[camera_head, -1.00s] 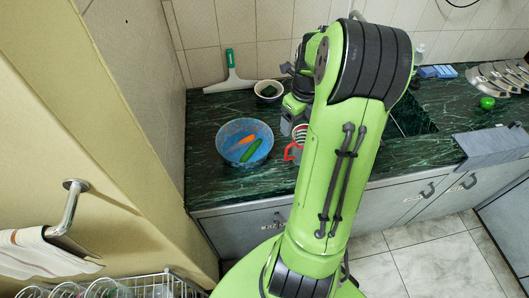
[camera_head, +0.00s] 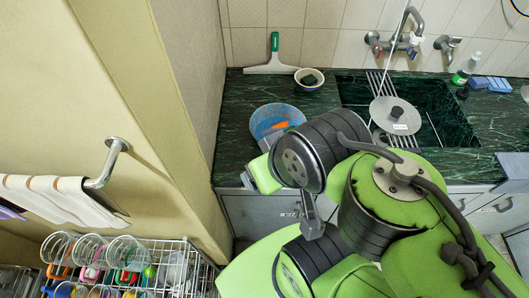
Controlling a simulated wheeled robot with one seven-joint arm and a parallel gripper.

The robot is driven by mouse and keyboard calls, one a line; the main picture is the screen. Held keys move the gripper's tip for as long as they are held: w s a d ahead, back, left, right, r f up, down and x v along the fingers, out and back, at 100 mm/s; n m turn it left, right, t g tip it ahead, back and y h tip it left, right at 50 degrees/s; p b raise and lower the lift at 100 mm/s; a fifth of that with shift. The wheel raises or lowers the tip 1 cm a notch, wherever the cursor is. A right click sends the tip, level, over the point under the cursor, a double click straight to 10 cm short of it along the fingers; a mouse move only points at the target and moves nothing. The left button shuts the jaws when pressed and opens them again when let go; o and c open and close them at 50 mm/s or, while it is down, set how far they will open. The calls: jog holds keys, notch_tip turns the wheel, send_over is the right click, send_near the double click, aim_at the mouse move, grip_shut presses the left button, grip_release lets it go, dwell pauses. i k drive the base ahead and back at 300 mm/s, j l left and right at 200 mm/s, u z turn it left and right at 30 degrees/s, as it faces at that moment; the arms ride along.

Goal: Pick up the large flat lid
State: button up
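A large flat round grey lid (camera_head: 381,119) with a dark knob and a small white label shows in the head view, right of the middle. It lies on a metal rack (camera_head: 372,84) that spans the dark sink (camera_head: 440,105).
A tap (camera_head: 398,42) rises behind the sink. A dish rack (camera_head: 170,262) and a towel bar (camera_head: 108,165) are at the left.

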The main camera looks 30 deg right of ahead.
aim_at(395, 115)
jog(key=z, duration=2.15)
